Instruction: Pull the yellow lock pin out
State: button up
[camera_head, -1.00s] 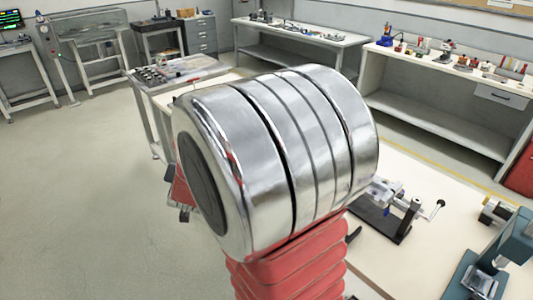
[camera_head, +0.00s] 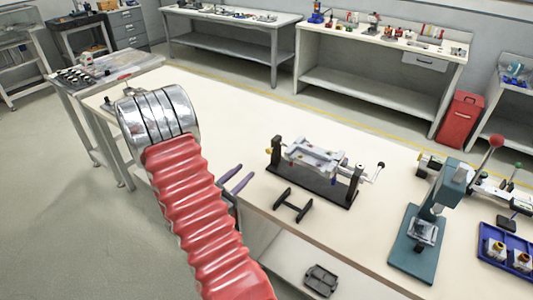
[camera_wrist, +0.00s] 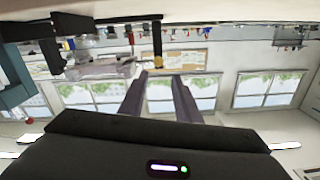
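The yellow lock pin (camera_head: 268,151) shows as a small yellow knob at the left post of a crank fixture (camera_head: 318,160) on the bench. It also shows in the wrist view as a yellow knob (camera_wrist: 158,63) on the dark post, just beyond and between my fingertips. My gripper (camera_head: 245,173) is left of the fixture and short of the pin, with its two purple-grey fingers apart. In the wrist view my gripper (camera_wrist: 160,76) is open and empty. The pin's shaft is hidden.
A black H-shaped stand (camera_head: 293,205) lies in front of the fixture. A teal press (camera_head: 425,225) and a blue tray (camera_head: 507,250) stand to the right. A hand crank (camera_head: 375,172) sticks out at the fixture's right end. The bench behind the fixture is clear.

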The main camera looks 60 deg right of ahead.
aim_at(268, 152)
jog(key=shift+s, duration=0.15)
jog(key=d, duration=0.4)
jog(key=s+d, duration=0.1)
jog(key=d, duration=0.4)
jog(key=s+d, duration=0.1)
jog(key=d, duration=0.3)
jog(key=shift+s+d, duration=0.1)
jog(key=shift+d, duration=0.25)
grip_shut()
dwell(0.5)
